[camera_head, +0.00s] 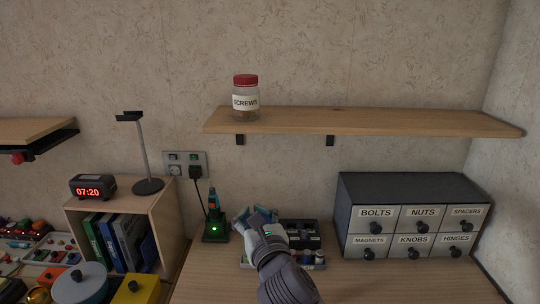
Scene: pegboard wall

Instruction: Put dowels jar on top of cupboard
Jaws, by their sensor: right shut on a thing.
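My right gripper (256,217) reaches up from the bottom centre, over the back of the desk. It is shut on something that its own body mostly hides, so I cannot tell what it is. No jar labelled dowels shows. A clear jar with a red lid, labelled SCREWS (245,101), stands upright on the wall shelf (390,122). A grey drawer cabinet (348,196) stands on the desk at the right, with drawers labelled bolts, nuts, spacers, magnets, knobs and hinges. Its top is bare. My left gripper is not in view.
A wooden cubby (166,210) with books stands at left, topped by a clock (93,187) and a stand (148,186). A green-lit charger (215,229) and a tray (319,263) flank my gripper. The shelf right of the jar is clear.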

